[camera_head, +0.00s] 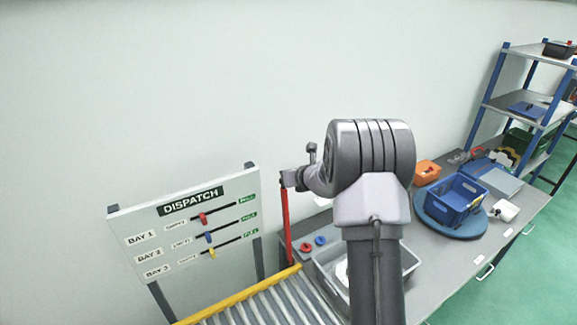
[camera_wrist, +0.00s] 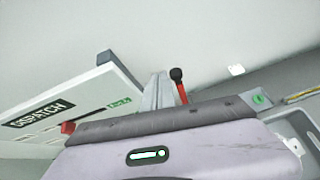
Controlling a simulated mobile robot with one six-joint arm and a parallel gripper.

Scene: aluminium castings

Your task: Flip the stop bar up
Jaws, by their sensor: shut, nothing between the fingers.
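The red stop bar (camera_head: 286,228) stands close to upright at the far end of the roller conveyor in the head view. In the wrist view, its red shaft (camera_wrist: 183,93) and black knob (camera_wrist: 176,73) show just right of my fingers. My gripper (camera_head: 288,180) is at the bar's top end in the head view and hides the knob there. In the wrist view my gripper (camera_wrist: 158,88) is shut and empty. Whether the fingers touch the bar cannot be told. The lower bar is hidden by my gripper body in the wrist view.
The dispatch board (camera_head: 190,240) with coloured sliders stands left of the bar. The roller conveyor (camera_head: 265,308) with a yellow rail (camera_head: 238,294) lies below. Right of it, a grey bench (camera_head: 440,255) carries a pale tray (camera_head: 325,258) and a blue crate (camera_head: 455,200) on a round turntable.

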